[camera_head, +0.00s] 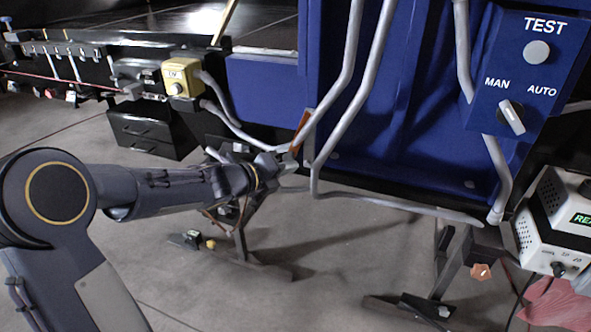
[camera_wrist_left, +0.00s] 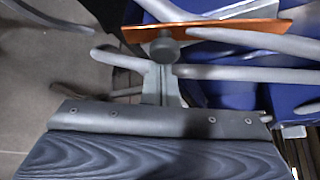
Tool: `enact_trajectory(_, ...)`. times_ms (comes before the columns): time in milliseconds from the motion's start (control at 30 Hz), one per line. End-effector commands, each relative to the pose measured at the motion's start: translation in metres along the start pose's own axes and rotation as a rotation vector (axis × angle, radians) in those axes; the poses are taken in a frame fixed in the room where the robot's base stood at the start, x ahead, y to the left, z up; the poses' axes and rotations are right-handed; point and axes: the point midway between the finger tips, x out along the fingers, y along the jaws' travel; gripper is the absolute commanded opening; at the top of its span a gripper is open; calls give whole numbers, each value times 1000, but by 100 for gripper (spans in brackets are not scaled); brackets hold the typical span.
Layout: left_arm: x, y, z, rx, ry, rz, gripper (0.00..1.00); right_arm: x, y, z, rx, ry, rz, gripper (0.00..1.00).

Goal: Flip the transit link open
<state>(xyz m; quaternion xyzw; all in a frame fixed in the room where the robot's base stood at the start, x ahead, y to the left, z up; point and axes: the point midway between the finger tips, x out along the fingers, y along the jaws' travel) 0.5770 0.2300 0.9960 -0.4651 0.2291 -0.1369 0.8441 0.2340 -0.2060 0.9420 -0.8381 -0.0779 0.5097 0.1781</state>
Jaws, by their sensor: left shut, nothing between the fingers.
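The orange bar, which looks like the transit link (camera_head: 301,131), sits against the lower left side of the blue cabinet, slanted among grey pipes. In the left wrist view the orange link (camera_wrist_left: 215,28) runs across the top, with a round grey knob (camera_wrist_left: 164,47) in front of its left part. My left gripper (camera_head: 291,163) is at the lower end of the link in the head view. In the wrist view its fingers (camera_wrist_left: 163,70) are together, empty, and close below the knob. I cannot tell whether they touch it. My right gripper is not in view.
Grey pipes (camera_head: 350,75) run close around the link. The blue cabinet (camera_head: 400,120) carries a test panel (camera_head: 530,70) with a MAN/AUTO switch. A yellow box (camera_head: 182,77) stands left, a white instrument (camera_head: 553,218) right. Floor below is mostly open between dark stand feet.

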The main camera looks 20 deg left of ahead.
Motion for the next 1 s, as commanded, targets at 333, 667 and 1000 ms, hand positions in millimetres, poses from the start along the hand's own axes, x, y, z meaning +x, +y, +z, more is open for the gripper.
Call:
enact_trajectory(333,-19,0,35,292,-3,162,0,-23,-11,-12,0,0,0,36)
enact_trajectory(667,-35,-7,63,565,-1,314,0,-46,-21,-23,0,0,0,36)
enact_trajectory(1000,-50,-25,90,847,-2,471,0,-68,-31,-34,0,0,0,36)
